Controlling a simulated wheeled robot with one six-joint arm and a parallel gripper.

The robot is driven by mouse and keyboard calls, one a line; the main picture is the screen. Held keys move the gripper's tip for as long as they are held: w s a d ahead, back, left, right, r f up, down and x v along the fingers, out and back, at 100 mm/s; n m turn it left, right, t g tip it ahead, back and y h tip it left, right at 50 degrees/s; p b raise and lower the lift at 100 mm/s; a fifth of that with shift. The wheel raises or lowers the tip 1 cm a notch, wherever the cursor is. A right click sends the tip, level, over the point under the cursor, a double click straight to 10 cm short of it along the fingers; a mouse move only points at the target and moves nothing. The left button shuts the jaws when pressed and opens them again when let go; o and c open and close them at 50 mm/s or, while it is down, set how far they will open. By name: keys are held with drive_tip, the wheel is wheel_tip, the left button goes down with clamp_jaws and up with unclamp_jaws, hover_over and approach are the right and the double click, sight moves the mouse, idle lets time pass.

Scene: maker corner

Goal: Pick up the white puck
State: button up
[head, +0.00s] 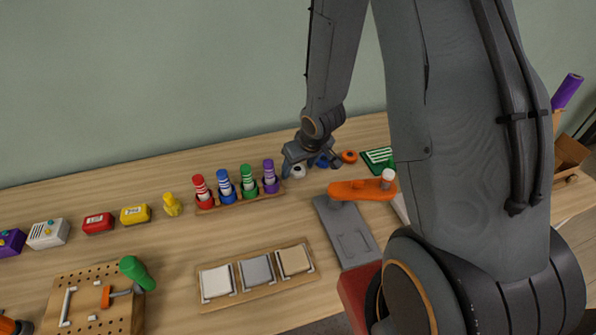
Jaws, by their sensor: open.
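The white puck (298,171) lies on the wooden table near the wall, right of the marker rack. It has a dark spot in its middle. My gripper (311,170) reaches down at this place with its jaws open. One finger is just left of the white puck, the other further right. A blue round thing (322,162) shows behind or between the fingers, partly hidden. I cannot tell whether any finger touches the white puck.
An orange puck (349,156) lies just right of my gripper, and a green striped item (378,158) beyond it. A rack (240,197) of several coloured tubes stands close on the left. A grey device with an orange arm (360,189) stands in front.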

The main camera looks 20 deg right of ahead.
drive_tip(key=c, duration=1.2)
drive_tip(key=shift+o, duration=0.2)
drive_tip(key=shift+r, duration=0.1)
